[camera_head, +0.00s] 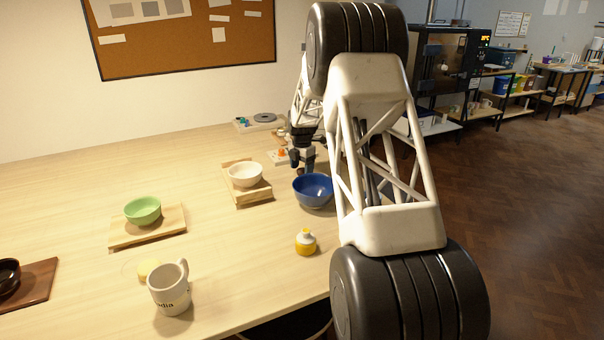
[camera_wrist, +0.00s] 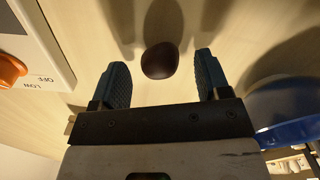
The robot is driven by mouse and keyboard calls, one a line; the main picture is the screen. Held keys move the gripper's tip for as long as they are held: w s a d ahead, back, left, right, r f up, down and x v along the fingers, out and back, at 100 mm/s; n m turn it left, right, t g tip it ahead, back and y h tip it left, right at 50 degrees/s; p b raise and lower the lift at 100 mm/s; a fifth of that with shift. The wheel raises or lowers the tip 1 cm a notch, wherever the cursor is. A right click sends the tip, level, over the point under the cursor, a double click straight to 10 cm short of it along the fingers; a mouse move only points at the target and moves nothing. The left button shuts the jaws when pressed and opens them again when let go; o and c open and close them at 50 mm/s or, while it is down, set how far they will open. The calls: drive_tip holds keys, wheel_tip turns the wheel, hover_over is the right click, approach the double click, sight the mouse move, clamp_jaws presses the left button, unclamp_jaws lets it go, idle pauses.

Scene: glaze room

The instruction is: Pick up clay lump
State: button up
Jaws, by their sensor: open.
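The clay lump (camera_wrist: 160,61) is a small dark brown, rounded piece on the pale table in the wrist view. It lies between and just ahead of my gripper's (camera_wrist: 160,78) two blue-grey fingertips, with clear space on both sides. The fingers are open and do not touch it. In the head view my gripper (camera_head: 302,168) points down behind the blue bowl. A small brown spot at its tips may be the lump, but it is too small to tell.
The blue bowl (camera_head: 313,190) stands close to my gripper and also shows in the wrist view (camera_wrist: 292,110). A white box with an orange knob (camera_wrist: 10,70) is at the other side. A white bowl (camera_head: 245,174) sits on a board nearby. A yellow-white bottle (camera_head: 306,242) and mug (camera_head: 170,289) stand nearer.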

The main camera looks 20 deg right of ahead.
sight(302, 168)
drive_tip(key=shift+f, duration=0.7)
drive_tip(key=shift+c, duration=0.2)
drive_tip(key=c, duration=1)
drive_tip(key=shift+r, duration=0.1)
drive_tip(key=shift+r, duration=4.95)
